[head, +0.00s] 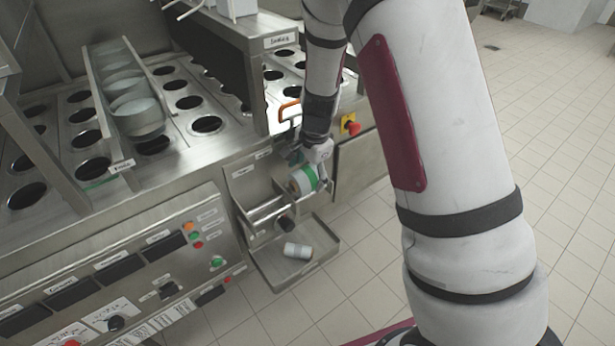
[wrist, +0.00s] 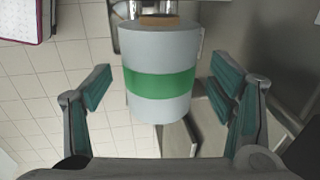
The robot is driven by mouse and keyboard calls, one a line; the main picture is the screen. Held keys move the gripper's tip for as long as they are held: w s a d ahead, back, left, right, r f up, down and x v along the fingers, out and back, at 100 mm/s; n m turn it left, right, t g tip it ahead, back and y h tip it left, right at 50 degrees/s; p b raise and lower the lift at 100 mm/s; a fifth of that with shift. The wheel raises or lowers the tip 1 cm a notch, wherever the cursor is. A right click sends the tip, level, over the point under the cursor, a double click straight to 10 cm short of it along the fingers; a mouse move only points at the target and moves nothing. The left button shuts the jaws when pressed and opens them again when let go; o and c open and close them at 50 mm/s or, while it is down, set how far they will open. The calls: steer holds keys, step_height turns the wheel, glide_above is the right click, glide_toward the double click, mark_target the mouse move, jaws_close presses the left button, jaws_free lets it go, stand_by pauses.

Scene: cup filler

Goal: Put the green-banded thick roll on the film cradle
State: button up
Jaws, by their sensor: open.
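The green-banded thick roll (head: 303,180) is at the film cradle (head: 262,214) on the machine's front, beside my gripper (head: 322,170). In the wrist view the roll (wrist: 158,70) is pale grey-white with a green band and a brown core end at the top. It sits between the two fingers of my gripper (wrist: 160,90), with a visible gap on each side. The gripper is open. Whether the roll rests fully on the cradle rods is hard to tell, since my gripper hides part of it in the head view.
A smaller white roll (head: 297,250) lies in the metal tray (head: 275,272) below the cradle. A red emergency button (head: 353,128) and an orange handle (head: 289,111) are close to my arm. Open tiled floor (head: 370,270) lies to the right.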

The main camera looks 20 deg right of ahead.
mark_target(312, 177)
steer(key=s+r+n, duration=0.2)
steer(key=s+r, duration=0.3)
steer(key=r, duration=0.3)
steer(key=s+a+r+n+y, duration=0.1)
steer(key=s+r+n, duration=0.1)
steer(key=s+r, duration=0.35)
steer(key=s+r+n, duration=0.2)
steer(key=s+r, duration=0.1)
steer(key=r, duration=0.6)
steer(key=s+r+n+t, duration=0.1)
steer(key=s+n, duration=0.3)
steer(key=s, duration=0.5)
steer(key=s+d+r+n+t+h, duration=0.1)
steer(key=s+r+n, duration=0.2)
steer(key=s, duration=0.6)
steer(key=shift+s+r+n+h+p, duration=0.15)
steer(key=shift+r+n+h+p, duration=0.25)
steer(key=shift+n, duration=0.3)
steer(key=shift+d, duration=0.1)
